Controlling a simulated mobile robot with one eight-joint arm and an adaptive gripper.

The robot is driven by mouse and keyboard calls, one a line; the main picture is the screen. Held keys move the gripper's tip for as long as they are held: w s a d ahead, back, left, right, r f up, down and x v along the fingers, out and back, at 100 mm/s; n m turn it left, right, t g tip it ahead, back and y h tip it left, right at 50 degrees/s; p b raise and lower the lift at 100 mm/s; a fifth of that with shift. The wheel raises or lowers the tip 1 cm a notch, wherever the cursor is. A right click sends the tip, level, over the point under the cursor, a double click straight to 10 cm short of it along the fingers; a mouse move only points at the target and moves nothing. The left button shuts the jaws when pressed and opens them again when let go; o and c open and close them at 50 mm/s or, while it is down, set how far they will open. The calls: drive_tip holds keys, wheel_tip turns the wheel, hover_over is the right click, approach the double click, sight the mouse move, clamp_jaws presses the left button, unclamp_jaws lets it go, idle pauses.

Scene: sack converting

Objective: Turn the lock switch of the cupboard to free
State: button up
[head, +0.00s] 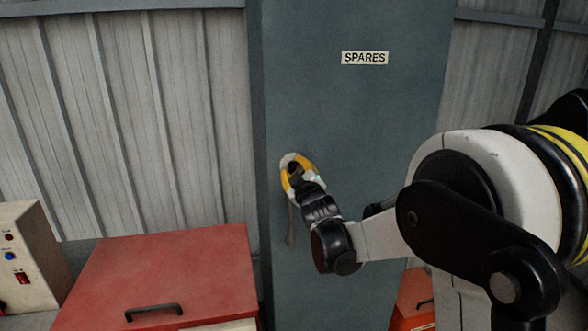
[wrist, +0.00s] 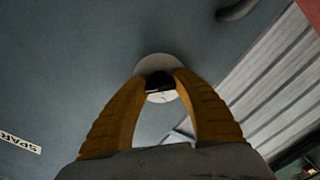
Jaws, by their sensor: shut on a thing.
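The cupboard (head: 350,115) is a tall blue-grey cabinet with a SPARES label (head: 365,58). Its lock switch is a dark knob (wrist: 158,80) on a round pale plate (wrist: 158,63). The plate shows only as a pale edge in the head view (head: 288,159), mostly behind my gripper. My gripper (wrist: 161,82) has its two yellow fingers shut on the knob, one on each side. In the head view, my gripper (head: 297,174) reaches the cupboard's front from the right. Marks on the plate's lower part are too small to read, so I cannot tell the switch's setting.
A grey door handle (head: 290,226) hangs just below the lock, close to my gripper. A red-lidded chest (head: 165,270) stands at the lower left, beside a pale control box (head: 28,255) with buttons. A smaller orange-red box (head: 414,296) is at the lower right.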

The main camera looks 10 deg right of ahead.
drive_tip(key=o, duration=1.2)
drive_tip(key=shift+s, duration=0.15)
drive_tip(key=s, duration=1.1)
drive_tip(key=shift+s, duration=0.4)
drive_tip(key=s+f+m+g+b, duration=0.1)
drive_tip(key=s+f+m+g, duration=0.2)
drive_tip(key=s, duration=0.7)
drive_tip(key=s+f+m+g+b, duration=0.1)
drive_tip(key=s+f+m+g, duration=0.2)
drive_tip(key=s+f, duration=0.4)
drive_tip(key=s+f+m+g+b, duration=0.1)
drive_tip(key=s+f+g, duration=0.4)
drive_tip(key=s, duration=0.8)
drive_tip(key=shift+s+m, duration=0.15)
drive_tip(key=shift+m, duration=0.75)
